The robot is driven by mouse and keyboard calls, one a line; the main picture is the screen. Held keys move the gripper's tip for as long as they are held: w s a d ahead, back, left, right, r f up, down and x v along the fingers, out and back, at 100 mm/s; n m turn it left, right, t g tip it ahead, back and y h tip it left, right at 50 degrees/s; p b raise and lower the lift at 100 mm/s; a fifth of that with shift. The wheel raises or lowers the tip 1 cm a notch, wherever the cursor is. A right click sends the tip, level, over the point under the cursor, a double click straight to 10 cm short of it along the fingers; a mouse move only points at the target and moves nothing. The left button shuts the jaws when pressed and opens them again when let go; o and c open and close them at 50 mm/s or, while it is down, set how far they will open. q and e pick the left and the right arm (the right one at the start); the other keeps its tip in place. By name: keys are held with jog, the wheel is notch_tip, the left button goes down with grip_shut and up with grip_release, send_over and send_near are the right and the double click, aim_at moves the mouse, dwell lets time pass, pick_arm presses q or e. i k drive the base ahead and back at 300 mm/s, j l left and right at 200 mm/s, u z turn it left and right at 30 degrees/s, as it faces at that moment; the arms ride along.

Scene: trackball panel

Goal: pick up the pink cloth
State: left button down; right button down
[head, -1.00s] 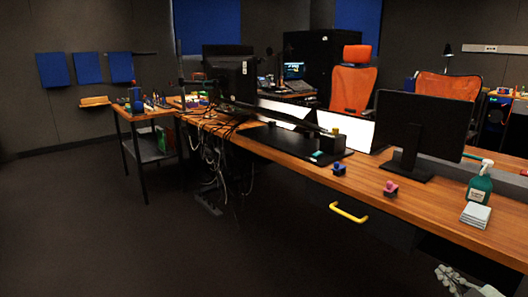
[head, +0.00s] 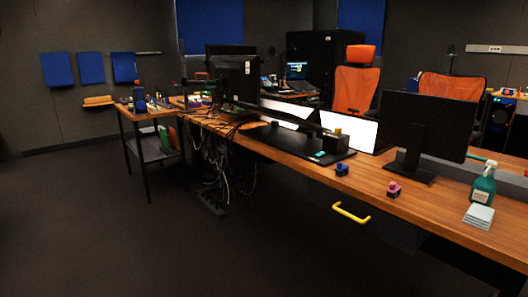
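I cannot make out a pink cloth in the head view. The only pink thing is a small rounded object (head: 394,187) on a dark base, on the wooden desk in front of the right monitor; it looks like a trackball rather than a cloth. A stack of pale, flat squares (head: 479,216) lies near the desk's front edge at the right; I cannot tell whether it is cloth. Neither of my grippers is in view.
The long wooden desk (head: 430,214) carries a green spray bottle (head: 483,186), a black monitor (head: 425,127) and a small blue object (head: 342,169). A yellow handle (head: 351,213) juts out below its front edge. Cables (head: 217,160) hang at its left end. The dark floor (head: 240,250) in front is clear.

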aim_at(481, 217)
jog(key=z, duration=1.35)
